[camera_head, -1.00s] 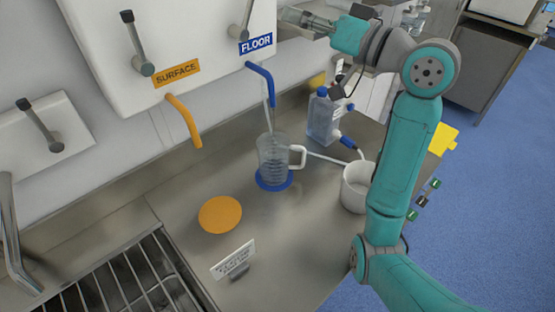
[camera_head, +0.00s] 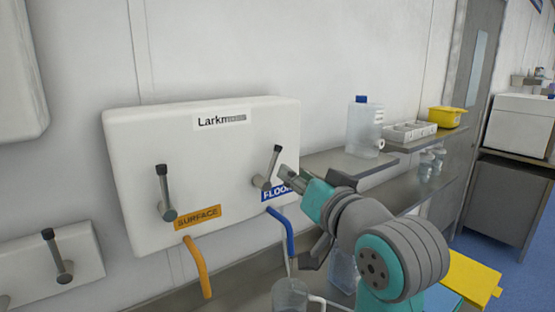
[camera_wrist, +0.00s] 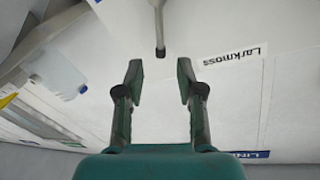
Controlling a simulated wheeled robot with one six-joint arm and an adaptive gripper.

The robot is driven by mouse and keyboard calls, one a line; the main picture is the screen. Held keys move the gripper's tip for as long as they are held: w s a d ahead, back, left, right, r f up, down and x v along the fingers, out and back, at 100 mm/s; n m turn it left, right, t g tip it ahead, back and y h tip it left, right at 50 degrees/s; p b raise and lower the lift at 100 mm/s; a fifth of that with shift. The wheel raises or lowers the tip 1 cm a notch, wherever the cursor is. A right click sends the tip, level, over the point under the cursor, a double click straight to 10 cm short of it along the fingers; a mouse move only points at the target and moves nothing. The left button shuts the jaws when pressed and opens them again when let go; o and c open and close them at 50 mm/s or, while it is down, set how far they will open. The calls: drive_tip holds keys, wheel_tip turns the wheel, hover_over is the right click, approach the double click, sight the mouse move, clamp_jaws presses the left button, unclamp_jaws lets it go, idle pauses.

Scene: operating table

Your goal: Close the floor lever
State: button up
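The floor lever (camera_head: 269,168) is a grey handle with a black tip on the white dispenser panel (camera_head: 140,150), above the blue FLOOR label (camera_head: 274,194). It stands up, tilted slightly right. My gripper (camera_head: 290,172) is just right of it. In the wrist view my gripper (camera_wrist: 160,75) is open and empty, and the lever (camera_wrist: 158,22) enters from the top, its black tip just beyond the gap between the fingertips. I see no contact. A pale stream shows below the blue spout (camera_head: 282,225), over the clear jug (camera_head: 289,297).
The surface lever (camera_head: 164,193) stands left on the same panel, above the orange SURFACE label (camera_head: 198,217) and orange spout (camera_head: 198,268). At right, a shelf holds a blue-capped bottle (camera_head: 363,128), a grey tray (camera_head: 409,131) and a yellow container (camera_head: 446,117).

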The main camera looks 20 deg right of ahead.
sight(275, 160)
drive_tip(key=w, duration=0.7)
drive_tip(key=w+a, duration=0.1)
drive_tip(key=w, duration=0.2)
drive_tip(key=shift+w, duration=0.35)
drive_tip(key=shift+c, duration=0.2)
clamp_jaws()
